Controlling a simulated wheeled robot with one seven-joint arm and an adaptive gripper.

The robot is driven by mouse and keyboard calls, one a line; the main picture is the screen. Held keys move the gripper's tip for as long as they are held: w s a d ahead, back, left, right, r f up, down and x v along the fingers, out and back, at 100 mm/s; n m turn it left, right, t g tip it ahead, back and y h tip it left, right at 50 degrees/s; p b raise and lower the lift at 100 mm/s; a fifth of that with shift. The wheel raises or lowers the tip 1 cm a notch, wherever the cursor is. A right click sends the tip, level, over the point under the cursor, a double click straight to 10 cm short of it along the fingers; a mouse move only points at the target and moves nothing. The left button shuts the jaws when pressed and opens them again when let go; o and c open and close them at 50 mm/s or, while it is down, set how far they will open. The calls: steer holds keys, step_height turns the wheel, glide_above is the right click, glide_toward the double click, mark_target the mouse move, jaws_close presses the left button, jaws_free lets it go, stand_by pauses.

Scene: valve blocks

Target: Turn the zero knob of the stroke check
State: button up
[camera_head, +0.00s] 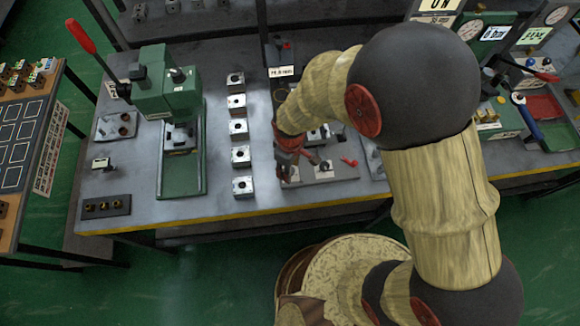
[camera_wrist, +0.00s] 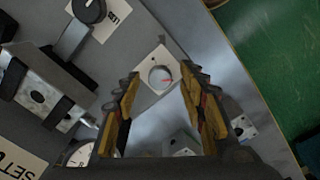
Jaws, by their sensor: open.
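My gripper (camera_wrist: 160,82) is open in the wrist view, its two yellow-and-black fingers apart with nothing held. Between and beyond the fingertips is a white square plate (camera_wrist: 147,73) with a round grey face (camera_wrist: 159,77) and a small red mark. A black round knob (camera_wrist: 88,10) with a pale pointer line sits at the upper left beside a white label (camera_wrist: 113,17). A label reading "SET" (camera_wrist: 20,160) and part of a white dial (camera_wrist: 80,154) show at lower left. I cannot tell which part is the zero knob. In the head view my gripper (camera_head: 291,150) is over the bench plate, partly hiding it.
A green press (camera_head: 168,88) with a red-tipped lever stands left on the grey bench (camera_head: 215,193). A column of metal blocks (camera_head: 239,130) lies between press and gripper. A small red handle (camera_head: 348,161) lies right of the gripper.

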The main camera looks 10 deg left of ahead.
step_height(320, 180, up, 12)
stand_by(0.7)
stand_by(0.5)
steer(key=s+d+r+m+t, duration=0.2)
steer(key=s+d+r+m, duration=0.2)
steer(key=d+r, duration=0.7)
steer(key=s+d+r+m+t, duration=0.3)
steer(key=d+r+m, duration=0.5)
steer(key=d+r, duration=0.3)
steer(key=shift+s+d+r+m+t, duration=0.3)
steer(key=shift+s+d+r+m, duration=0.15)
steer(key=shift+s, duration=0.25)
